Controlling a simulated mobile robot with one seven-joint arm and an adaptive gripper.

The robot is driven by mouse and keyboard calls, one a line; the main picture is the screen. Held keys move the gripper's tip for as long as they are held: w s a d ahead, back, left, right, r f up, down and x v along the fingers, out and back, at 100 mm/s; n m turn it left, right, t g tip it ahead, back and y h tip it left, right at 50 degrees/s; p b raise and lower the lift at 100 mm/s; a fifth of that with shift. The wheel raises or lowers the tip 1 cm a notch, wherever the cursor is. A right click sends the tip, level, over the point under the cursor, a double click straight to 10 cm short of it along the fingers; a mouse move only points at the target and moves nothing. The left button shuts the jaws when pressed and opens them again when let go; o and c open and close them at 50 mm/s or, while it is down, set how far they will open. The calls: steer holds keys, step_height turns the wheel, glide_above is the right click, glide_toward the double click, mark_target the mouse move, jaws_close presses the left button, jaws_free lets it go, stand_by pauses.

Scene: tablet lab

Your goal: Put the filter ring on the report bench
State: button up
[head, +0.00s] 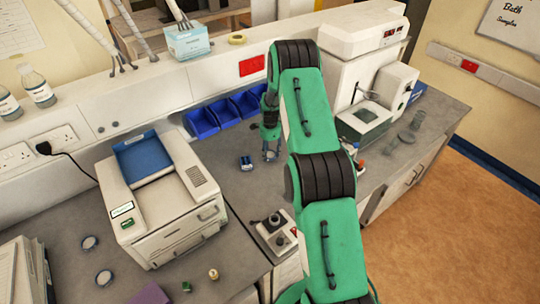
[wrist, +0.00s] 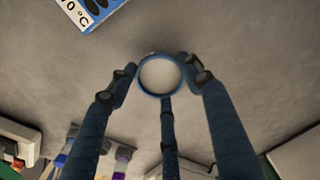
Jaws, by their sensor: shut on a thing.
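My gripper (wrist: 160,78) is shut on the filter ring (wrist: 160,92), a small round piece with a blue rim and a pale middle, held between the fingertips in the wrist view. In the head view my gripper (head: 270,152) hangs over the grey worktop in front of the blue bins; the ring is too small to make out there. The bench with the printer (head: 165,200) is at the left, with bare grey top (head: 205,268) in front; no label shows which bench is the report bench.
A small blue-and-white item (head: 246,162) lies left of my gripper. Blue bins (head: 225,112) line the wall. Two round dishes (head: 104,277), a purple pad (head: 150,294) and small pieces lie around the printer. A device with a knob (head: 275,228) stands at the front edge.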

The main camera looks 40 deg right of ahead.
mark_target(270, 155)
steer(key=shift+f, duration=1)
steer(key=shift+f, duration=0.1)
steer(key=o, duration=0.9)
steer(key=shift+c, duration=0.2)
steer(key=shift+r, duration=0.2)
step_height(270, 155, up, 12)
steer(key=b, duration=0.1)
